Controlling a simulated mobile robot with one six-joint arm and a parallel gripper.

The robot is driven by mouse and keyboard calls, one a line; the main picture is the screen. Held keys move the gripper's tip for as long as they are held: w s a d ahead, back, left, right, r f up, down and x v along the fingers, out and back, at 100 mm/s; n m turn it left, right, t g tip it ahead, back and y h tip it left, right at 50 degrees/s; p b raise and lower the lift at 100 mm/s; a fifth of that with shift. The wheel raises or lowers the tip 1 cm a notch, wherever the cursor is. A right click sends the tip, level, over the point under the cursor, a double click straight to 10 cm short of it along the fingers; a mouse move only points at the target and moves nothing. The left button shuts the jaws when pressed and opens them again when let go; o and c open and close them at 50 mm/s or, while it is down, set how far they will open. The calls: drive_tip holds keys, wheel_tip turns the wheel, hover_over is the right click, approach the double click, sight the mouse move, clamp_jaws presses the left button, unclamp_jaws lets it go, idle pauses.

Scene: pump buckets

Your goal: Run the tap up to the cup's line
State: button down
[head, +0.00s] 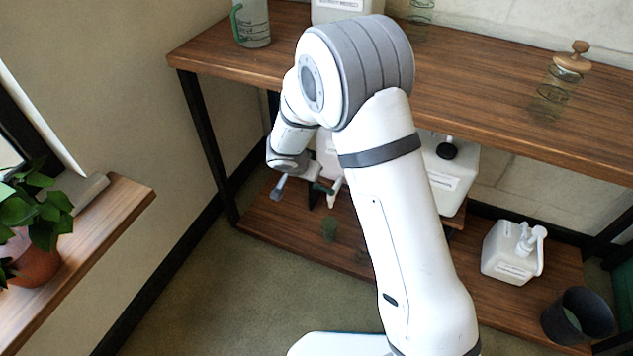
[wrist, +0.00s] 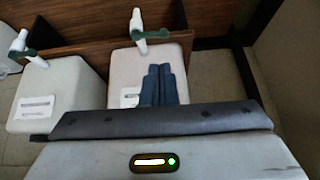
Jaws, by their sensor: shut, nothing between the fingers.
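A white tap with a green lever (head: 323,188) sticks out from a white canister (head: 326,150) under the shelf top, partly hidden by my arm. In the wrist view two white taps with green levers show, one at the top middle (wrist: 139,28) and one at the left (wrist: 20,43). A small greenish see-through cup (head: 329,229) stands on the lower shelf below the tap; its line and water level are too small to tell.
Another white canister (head: 452,180) with a black cap stands right of my arm. A pump bottle (head: 510,258) and a dark bucket (head: 577,316) are at the lower right. A clear jug (head: 252,24) with a green handle stands on top. A potted plant (head: 38,258) sits far left.

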drive_tip(key=b, duration=0.3)
approach(318, 186)
drive_tip(key=x, duration=0.5)
drive_tip(key=shift+s, duration=0.15)
drive_tip(key=shift+x, duration=0.85)
drive_tip(key=shift+r, duration=0.1)
drive_tip(key=shift+a, duration=0.1)
